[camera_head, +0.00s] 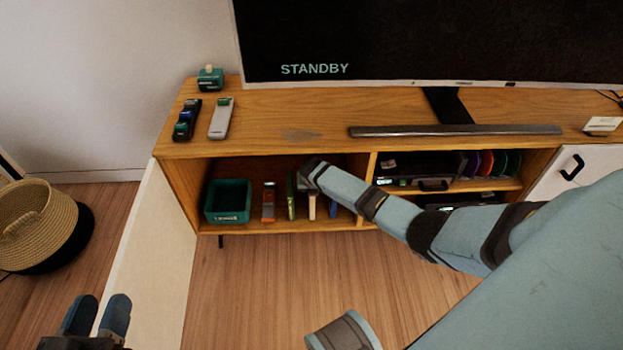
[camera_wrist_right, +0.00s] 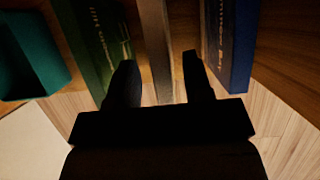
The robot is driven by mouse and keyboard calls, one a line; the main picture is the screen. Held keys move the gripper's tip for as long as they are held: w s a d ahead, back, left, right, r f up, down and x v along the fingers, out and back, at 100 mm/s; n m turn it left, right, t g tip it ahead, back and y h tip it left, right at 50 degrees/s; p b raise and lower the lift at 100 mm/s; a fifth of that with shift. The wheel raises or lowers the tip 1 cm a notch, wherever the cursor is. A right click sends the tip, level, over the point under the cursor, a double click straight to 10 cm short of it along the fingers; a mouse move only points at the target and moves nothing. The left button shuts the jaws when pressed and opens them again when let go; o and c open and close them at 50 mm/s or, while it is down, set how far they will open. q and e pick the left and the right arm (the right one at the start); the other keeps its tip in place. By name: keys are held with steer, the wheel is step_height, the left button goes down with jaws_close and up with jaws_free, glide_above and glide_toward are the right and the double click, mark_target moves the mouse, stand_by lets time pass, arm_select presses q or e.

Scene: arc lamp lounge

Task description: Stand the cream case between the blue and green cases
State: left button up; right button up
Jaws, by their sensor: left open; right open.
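The cream case (camera_head: 312,207) stands upright on the floor of the open cabinet compartment, between the green case (camera_head: 291,196) and the blue case (camera_head: 333,208). In the right wrist view the cream case (camera_wrist_right: 154,40) shows between the fingers of my right gripper (camera_wrist_right: 158,68). The fingers are open, with gaps beside it. The green case (camera_wrist_right: 92,40) is left of the fingers and the blue case (camera_wrist_right: 231,45) right of them. In the head view my right arm hides the cream case's upper part. My left gripper (camera_head: 98,316) is open and empty at the lower left.
A green bin (camera_head: 228,216) and an orange-and-grey case (camera_head: 268,202) stand left in the same compartment. The wooden cabinet top (camera_head: 270,105) is above, with two remotes and a soundbar. An open pale door (camera_head: 135,250) juts out at the left. A basket (camera_head: 40,225) stands beyond it.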

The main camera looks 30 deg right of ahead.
steer(key=s, duration=0.1)
steer(key=s+a+p, duration=0.1)
steer(key=shift+s+a+r, duration=0.2)
steer(key=shift+s, duration=0.1)
arm_select(q)
steer(key=shift+n+t, duration=0.7)
steer(key=shift+n, duration=0.1)
steer(key=shift+s+d+r+p, duration=0.1)
steer(key=shift+s+r+p, duration=0.1)
steer(key=shift+r+p, duration=0.85)
steer(key=shift+s+d+r+p, duration=0.15)
steer(key=shift+r+p, duration=0.4)
steer(key=shift+r, duration=0.85)
arm_select(e)
steer(key=s+a, duration=0.4)
steer(key=s, duration=0.2)
steer(key=shift+f, duration=0.35)
arm_select(q)
steer(key=shift+a, duration=0.1)
